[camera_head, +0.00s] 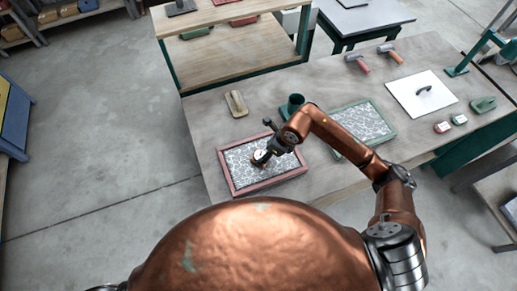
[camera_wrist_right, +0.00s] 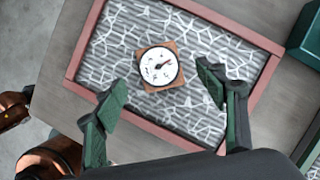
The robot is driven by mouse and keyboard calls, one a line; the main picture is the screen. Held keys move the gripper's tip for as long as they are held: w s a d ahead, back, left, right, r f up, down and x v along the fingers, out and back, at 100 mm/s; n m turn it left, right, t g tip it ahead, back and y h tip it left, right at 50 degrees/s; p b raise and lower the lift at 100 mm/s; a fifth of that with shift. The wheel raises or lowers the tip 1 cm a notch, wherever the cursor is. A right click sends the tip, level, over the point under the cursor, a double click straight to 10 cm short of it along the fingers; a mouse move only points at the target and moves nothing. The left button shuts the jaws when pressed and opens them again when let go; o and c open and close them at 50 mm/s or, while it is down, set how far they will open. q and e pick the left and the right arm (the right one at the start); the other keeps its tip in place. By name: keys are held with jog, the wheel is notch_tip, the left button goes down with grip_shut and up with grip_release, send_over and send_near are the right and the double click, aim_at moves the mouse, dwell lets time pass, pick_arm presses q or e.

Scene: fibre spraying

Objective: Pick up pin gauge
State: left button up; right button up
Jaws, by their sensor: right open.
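In the head view the gauge (camera_head: 259,155) is partly hidden by my right gripper. My right gripper (camera_wrist_right: 160,88) is open, with its green fingers apart on either side of the near part of the gauge and nothing between them gripped. The right gripper (camera_head: 263,160) also shows over the tray (camera_head: 225,170) in the head view. My left gripper is not in view.
A green cup (camera_head: 291,106) stands behind my right arm. A green-framed fibre tray (camera_head: 385,122) is to the right, and a wooden float (camera_head: 236,103) behind the pink tray. A white board (camera_head: 422,100), hammers (camera_head: 357,62) and small blocks (camera_head: 442,127) lie farther right.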

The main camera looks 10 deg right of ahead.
jog(key=shift+w+a+f, duration=0.2)
jog(key=shift+f, duration=0.25)
jog(key=shift+a+f+p, duration=0.25)
jog(key=shift+f+p, duration=0.2)
jog(key=shift+f, duration=0.6)
jog(key=p+x, duration=0.1)
jog(key=x, duration=0.2)
jog(key=shift+w+f, duration=0.1)
jog(key=shift+f, duration=0.6)
jog(key=c, duration=1.6)
